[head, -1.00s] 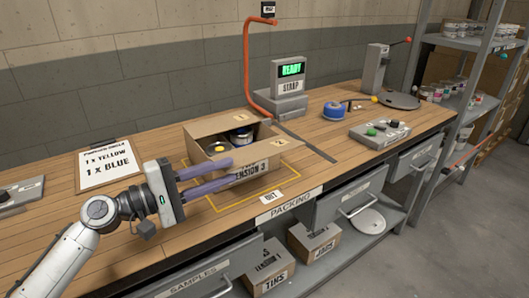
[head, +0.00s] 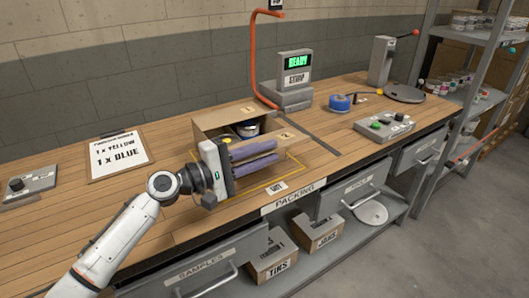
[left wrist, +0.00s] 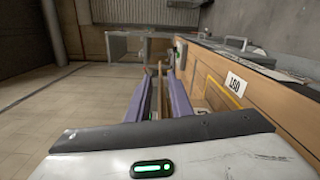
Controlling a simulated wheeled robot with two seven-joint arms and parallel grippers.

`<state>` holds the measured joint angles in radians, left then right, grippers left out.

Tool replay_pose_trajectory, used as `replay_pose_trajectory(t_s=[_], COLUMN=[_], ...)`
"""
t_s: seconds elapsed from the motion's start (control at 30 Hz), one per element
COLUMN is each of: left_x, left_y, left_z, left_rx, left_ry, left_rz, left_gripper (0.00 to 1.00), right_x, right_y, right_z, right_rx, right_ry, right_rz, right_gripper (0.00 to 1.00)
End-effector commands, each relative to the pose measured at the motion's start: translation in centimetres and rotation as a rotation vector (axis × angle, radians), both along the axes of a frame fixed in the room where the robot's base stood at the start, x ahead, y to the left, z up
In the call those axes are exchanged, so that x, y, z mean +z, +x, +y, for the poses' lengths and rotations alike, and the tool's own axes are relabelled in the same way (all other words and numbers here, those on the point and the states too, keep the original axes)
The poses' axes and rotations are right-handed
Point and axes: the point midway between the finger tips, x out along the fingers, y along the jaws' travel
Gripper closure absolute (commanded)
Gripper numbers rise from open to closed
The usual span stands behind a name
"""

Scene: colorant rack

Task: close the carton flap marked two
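The open carton (head: 222,119) stands on the bench with a blue-banded can (head: 247,129) inside. A flap (head: 287,135) lies folded outward at its right side with a small mark that I cannot read. My left gripper (head: 278,152) is in front of the carton, its two purple fingers pointing right and hiding most of the front face. The fingers are apart, with a gap between them. In the left wrist view the fingers (left wrist: 160,75) also stand apart, with a thin brown edge showing between them; I cannot tell whether they touch it. My right gripper is not in view.
A button box (head: 385,126) and blue tape roll (head: 340,103) are to the right. A clipboard (head: 118,158) lies at the left. A yellow outline surrounds the carton's place.

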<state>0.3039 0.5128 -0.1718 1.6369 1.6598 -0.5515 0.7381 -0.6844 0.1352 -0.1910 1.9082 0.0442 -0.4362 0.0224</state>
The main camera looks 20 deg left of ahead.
Motion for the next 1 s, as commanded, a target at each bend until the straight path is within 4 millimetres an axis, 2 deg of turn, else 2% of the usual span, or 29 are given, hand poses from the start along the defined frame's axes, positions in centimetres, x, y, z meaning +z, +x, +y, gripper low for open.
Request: replay_pose_trajectory(t_s=[0.03,0.1,1.0], left_x=[0.0,0.0,0.0], left_y=[-0.02,-0.02,-0.03], left_z=[0.01,0.01,0.04], left_rx=[0.0,0.0,0.0], left_ry=[0.0,0.0,0.0], left_rz=[0.0,0.0,0.0], left_gripper=[0.9,1.0,1.0], right_x=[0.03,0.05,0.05], right_y=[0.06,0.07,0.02], right_z=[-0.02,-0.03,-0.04], right_rx=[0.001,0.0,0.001], right_ry=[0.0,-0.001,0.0], right_rz=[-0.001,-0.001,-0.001], right_gripper=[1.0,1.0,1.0])
